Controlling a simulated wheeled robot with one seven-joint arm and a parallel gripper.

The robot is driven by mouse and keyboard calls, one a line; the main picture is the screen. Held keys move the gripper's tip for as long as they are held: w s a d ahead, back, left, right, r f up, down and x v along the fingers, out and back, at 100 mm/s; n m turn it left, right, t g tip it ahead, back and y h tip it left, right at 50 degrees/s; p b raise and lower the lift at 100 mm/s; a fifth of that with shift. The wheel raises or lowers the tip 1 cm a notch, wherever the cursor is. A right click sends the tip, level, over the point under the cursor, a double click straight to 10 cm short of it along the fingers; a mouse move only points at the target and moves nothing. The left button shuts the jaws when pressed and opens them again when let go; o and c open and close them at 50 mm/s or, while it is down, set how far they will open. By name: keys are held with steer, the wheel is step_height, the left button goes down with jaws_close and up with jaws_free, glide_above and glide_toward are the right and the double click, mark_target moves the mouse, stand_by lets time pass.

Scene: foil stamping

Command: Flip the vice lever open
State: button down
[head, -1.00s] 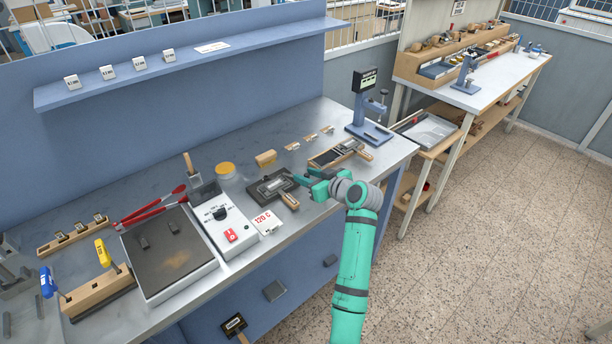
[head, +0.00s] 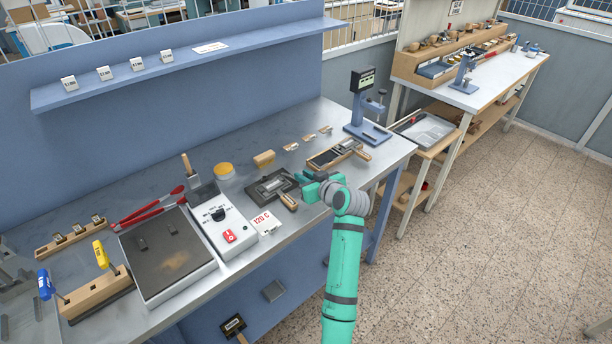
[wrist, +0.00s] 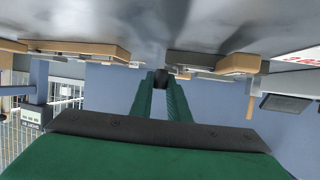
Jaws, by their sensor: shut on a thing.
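The dark metal vice (head: 264,188) sits near the front edge of the steel bench in the head view, with a wooden handle (head: 289,202) at its front right. My gripper (head: 301,177) reaches in from the right, low over the bench, with its fingertips at the vice's right side. In the wrist view my green fingers (wrist: 161,80) close on a small dark rounded end (wrist: 161,73), which looks like the tip of the vice lever. The rest of the lever is hidden or too small to make out, so its angle cannot be told.
A wooden-handled holder (head: 331,155) lies close to the right of my gripper, with a blue stand (head: 368,130) beyond it. A white control box (head: 220,222) and a hot plate (head: 165,262) stand to the left. A wooden block (head: 264,158) lies behind the vice.

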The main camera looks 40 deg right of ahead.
steer(key=shift+s+a+f+m+g+h, duration=0.1)
steer(key=shift+a+m+g+h, duration=0.15)
steer(key=shift+a+m+h, duration=0.45)
steer(key=shift+a+m+g+h, duration=0.25)
steer(key=shift+m+h, duration=0.65)
steer(key=shift+h, duration=0.1)
steer(key=shift+a, duration=0.15)
steer(key=c, duration=1.7)
jaws_free()
steer(key=shift+s, duration=0.1)
steer(key=shift+d, duration=0.2)
steer(key=shift+s+a+r, duration=0.15)
steer(key=shift+s+r, duration=0.15)
steer(key=shift+s, duration=0.2)
steer(key=v, duration=0.9)
steer(key=shift+s+a, duration=0.2)
steer(key=shift+a, duration=0.1)
